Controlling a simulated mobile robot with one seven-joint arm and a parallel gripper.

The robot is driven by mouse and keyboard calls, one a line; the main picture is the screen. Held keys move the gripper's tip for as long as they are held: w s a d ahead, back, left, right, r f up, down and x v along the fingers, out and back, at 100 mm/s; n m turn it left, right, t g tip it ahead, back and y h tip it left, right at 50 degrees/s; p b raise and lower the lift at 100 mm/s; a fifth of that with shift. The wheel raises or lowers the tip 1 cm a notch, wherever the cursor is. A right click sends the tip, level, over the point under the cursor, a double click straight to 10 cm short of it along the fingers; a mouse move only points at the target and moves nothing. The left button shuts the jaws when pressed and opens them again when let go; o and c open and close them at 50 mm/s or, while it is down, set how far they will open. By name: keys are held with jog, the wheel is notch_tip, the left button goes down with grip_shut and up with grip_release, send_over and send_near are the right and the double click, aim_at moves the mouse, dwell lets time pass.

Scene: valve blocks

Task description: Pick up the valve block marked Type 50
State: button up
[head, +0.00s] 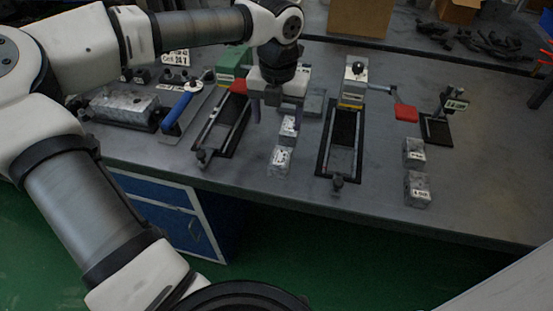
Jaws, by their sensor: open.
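Several small grey metal valve blocks with white labels stand on the grey workbench (468,195). Two are in the middle, a far block (288,128) and a near block (279,163). Two more are at the right, a far block (414,151) and a near block (418,190). The label print is too small to tell which is Type 50. My gripper (276,108) points down above the bench, just behind and partly over the far middle block. Its fingers are apart and nothing shows between them.
A fixture with a red part (222,125) lies left of the middle blocks, and a black-framed fixture (341,150) lies right. A red-handled lever (405,113) and small stand (438,125) are behind the right blocks. The right bench front is clear.

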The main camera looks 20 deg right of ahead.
jog(key=p, duration=0.1)
send_over(280, 157)
jog(key=f, duration=0.7)
jog(key=shift+a, duration=0.2)
jog(key=f, duration=0.1)
jog(key=f+p, duration=0.1)
jog(key=f, duration=0.1)
jog(key=f+p, duration=0.1)
jog(key=f, duration=0.1)
jog(key=shift+s+d+f, duration=0.1)
jog(key=shift+d+f, duration=0.15)
jog(key=c, duration=1.3)
jog(key=shift+r, duration=0.15)
jog(key=shift+c, duration=0.2)
